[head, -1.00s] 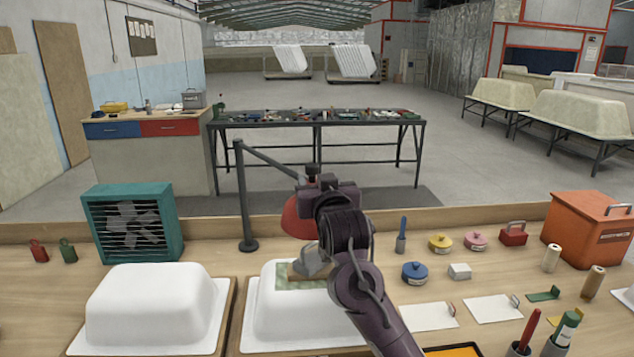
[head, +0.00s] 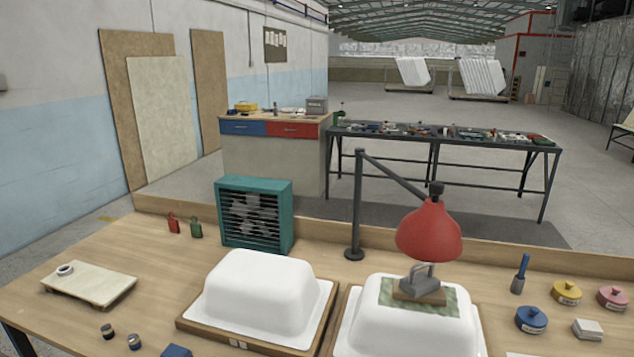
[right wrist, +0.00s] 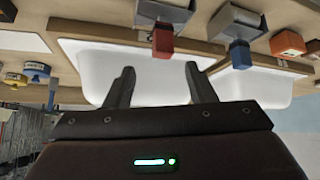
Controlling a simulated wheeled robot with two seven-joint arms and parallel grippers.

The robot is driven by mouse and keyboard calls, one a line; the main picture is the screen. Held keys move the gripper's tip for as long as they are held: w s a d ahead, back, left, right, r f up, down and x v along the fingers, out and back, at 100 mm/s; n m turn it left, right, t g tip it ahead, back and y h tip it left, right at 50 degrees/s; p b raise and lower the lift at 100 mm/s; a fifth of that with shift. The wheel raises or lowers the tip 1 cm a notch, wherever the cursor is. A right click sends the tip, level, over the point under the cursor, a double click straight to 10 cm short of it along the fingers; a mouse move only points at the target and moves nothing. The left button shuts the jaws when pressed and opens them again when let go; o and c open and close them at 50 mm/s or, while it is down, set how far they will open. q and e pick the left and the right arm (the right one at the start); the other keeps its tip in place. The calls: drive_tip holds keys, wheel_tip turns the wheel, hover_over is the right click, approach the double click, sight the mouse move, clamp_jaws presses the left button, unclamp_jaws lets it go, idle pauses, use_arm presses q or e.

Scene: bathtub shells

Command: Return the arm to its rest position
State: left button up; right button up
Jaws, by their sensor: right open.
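My right gripper (right wrist: 160,69) shows only in the right wrist view. Its two dark fingers are spread apart with nothing between them. Behind the fingers, apart from them, is a white tub shell (right wrist: 90,68). No arm of mine shows in the head view, and my left gripper is in neither view. In the head view a grey weight with a handle (head: 420,284) sits on a green patch (head: 447,300) on top of the right white shell (head: 385,335), under a red lamp (head: 428,228).
The left white shell (head: 258,284) lies on a wooden board. A teal fan heater (head: 270,213) stands behind it. The lamp's dark post (head: 357,205) rises from the bench. Blue (head: 531,320), yellow (head: 566,292) and pink tins stand at right.

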drive_tip(key=s+f+n+g, duration=0.1)
drive_tip(key=s+f+g, duration=0.45)
drive_tip(key=s, duration=0.85)
wheel_tip(320, 180, down, 31)
drive_tip(key=s, duration=0.2)
drive_tip(key=s+d+f+g, duration=0.1)
drive_tip(key=s+d+f, duration=0.2)
drive_tip(key=s+f, duration=1.4)
drive_tip(key=shift+s+d, duration=0.2)
drive_tip(key=shift+s, duration=0.95)
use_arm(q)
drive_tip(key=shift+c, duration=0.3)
use_arm(e)
drive_tip(key=shift+g, duration=0.25)
